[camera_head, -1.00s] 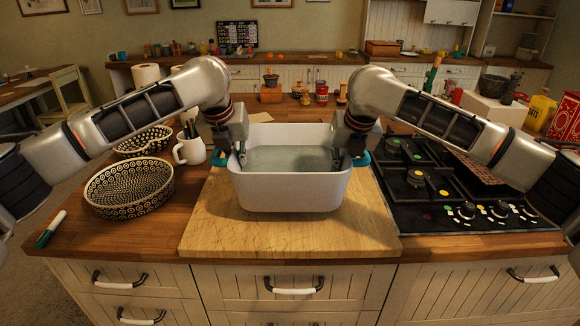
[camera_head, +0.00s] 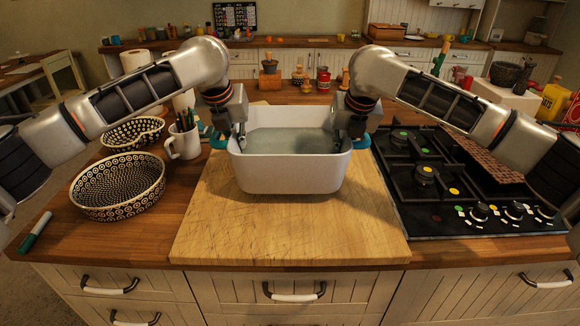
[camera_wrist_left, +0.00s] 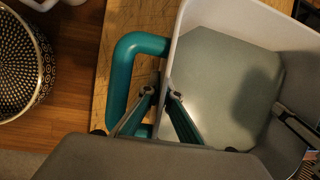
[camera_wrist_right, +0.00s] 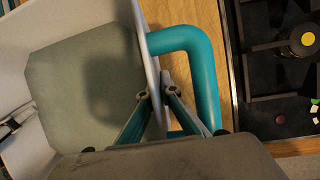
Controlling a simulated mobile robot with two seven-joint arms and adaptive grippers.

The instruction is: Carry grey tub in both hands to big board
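The grey tub (camera_head: 290,175) is pale, upright and roughly level, with a teal handle at each end. In the head view it is over the back half of the big wooden board (camera_head: 290,235); I cannot tell whether its base touches the board. My left gripper (camera_head: 238,137) is at its left end. In the left wrist view, the fingers (camera_wrist_left: 162,93) close on the tub's wall beside the left handle (camera_wrist_left: 120,85). My right gripper (camera_head: 345,135) is at its right end, its fingers (camera_wrist_right: 154,93) closed on the wall beside the right handle (camera_wrist_right: 205,80).
A patterned bowl (camera_head: 118,190), a white mug (camera_head: 184,144) holding pens and a marker (camera_head: 35,232) are left of the board. A gas hob (camera_head: 440,185) is close on the right. The front of the board is bare.

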